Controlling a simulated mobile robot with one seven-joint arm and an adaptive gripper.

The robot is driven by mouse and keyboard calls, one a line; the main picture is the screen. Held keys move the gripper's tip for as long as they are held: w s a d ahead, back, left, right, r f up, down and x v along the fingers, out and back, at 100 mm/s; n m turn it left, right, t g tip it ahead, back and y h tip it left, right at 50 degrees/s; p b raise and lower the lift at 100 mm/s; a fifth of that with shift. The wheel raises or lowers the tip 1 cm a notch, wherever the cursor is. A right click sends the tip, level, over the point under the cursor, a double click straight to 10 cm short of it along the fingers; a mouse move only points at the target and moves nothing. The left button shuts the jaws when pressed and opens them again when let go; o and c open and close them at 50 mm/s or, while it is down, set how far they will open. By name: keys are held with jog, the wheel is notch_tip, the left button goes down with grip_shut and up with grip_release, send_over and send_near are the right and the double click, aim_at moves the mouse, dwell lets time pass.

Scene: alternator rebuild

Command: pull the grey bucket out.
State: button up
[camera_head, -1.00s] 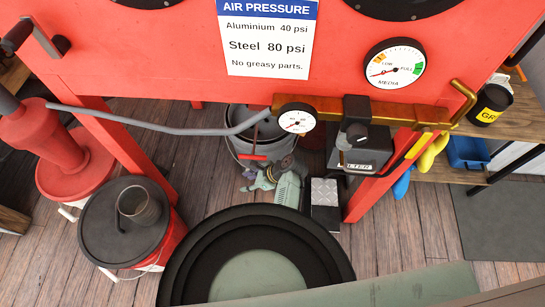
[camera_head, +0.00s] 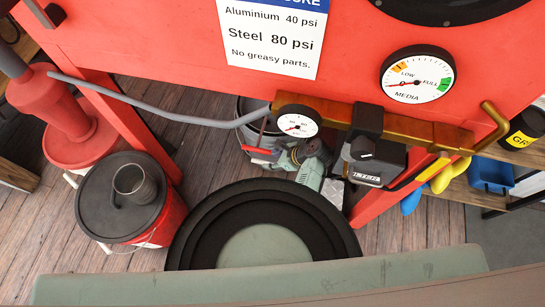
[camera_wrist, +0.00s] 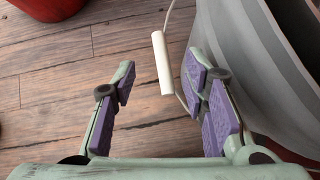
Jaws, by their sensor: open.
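The grey bucket (camera_head: 247,112) stands on the floor under the red cabinet, partly hidden by the grey hose and brass pipe. In the wrist view its grey wall (camera_wrist: 262,62) fills the right side. Its wire bail hangs on the near side with a white grip (camera_wrist: 162,62). My gripper (camera_wrist: 160,78) is open, with purple-padded fingers. The white grip shows in the gap between the fingertips, and the right finger is close to the bucket wall. I cannot tell whether it touches. In the head view my green gripper parts (camera_head: 311,173) show at the bucket's lower right.
The red cabinet (camera_head: 345,38) overhangs the bucket, with red legs on both sides. A red bucket with a black lid (camera_head: 95,205) stands at left. A round black-rimmed thing (camera_head: 190,228) lies in front. Blue and yellow gloves (camera_head: 440,180) hang at right.

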aim_at(258, 160)
jog(key=b+x, duration=0.1)
jog(key=x, duration=0.9)
jog(key=shift+w+a+f, duration=0.15)
jog(key=shift+a+f, duration=0.05)
jog(key=shift+f, duration=0.1)
grip_shut()
dwell(0.4)
dwell(0.6)
